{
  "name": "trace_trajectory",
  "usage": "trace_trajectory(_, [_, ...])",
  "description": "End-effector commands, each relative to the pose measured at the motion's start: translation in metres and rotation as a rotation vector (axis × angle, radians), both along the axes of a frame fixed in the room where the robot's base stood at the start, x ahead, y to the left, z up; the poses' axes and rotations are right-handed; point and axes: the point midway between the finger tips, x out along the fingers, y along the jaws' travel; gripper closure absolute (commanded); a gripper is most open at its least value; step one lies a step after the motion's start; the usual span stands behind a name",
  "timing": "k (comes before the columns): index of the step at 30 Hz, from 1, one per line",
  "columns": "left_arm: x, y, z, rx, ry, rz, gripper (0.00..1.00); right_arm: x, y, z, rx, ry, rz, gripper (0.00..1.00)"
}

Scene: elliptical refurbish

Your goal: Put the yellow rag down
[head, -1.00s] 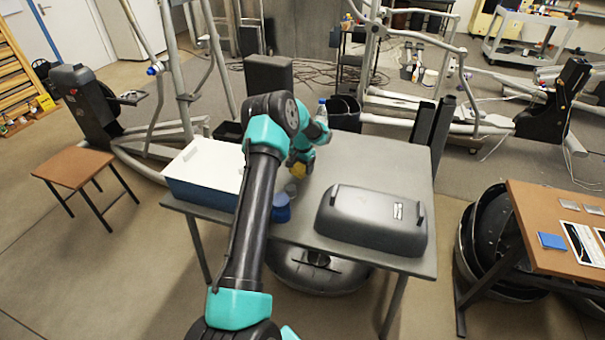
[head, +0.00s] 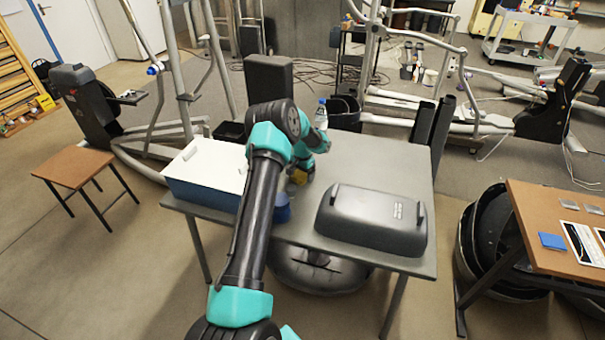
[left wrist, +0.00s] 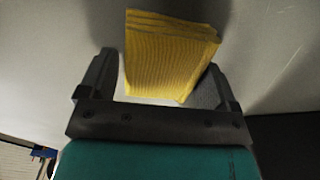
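The yellow rag (head: 297,177) is a folded, ribbed block low over or on the grey table (head: 350,160), right of the blue-and-white box. In the left wrist view the rag (left wrist: 165,55) stands between the spread fingers of my left gripper (left wrist: 160,75). A narrow gap shows between the rag and the left finger. The rag covers the tip of the right finger, so contact there is unclear. In the head view my left arm partly hides the gripper (head: 299,168). My right gripper is not in view.
A blue-and-white box (head: 205,172) stands at the table's left. A dark grey cover (head: 372,220) lies at the front right. A blue cup (head: 283,208) is partly behind my arm. A clear bottle (head: 321,114) stands at the back edge. The table's back right is clear.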

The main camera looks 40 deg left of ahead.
Motion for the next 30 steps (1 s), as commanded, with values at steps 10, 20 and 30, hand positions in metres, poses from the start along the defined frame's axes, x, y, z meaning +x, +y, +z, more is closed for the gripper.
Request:
trace_trajectory(10, [0.0, 0.0, 0.0, 0.0, 0.0, 0.0, 0.06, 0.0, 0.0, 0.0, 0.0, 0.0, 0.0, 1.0])
trace_trajectory(20, [0.0, 0.0, 0.029, 0.001, -0.002, 0.001, 0.06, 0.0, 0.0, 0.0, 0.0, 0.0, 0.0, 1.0])
trace_trajectory(30, [0.0, 0.0, 0.092, 0.001, -0.002, 0.0, 0.06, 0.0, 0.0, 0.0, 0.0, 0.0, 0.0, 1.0])
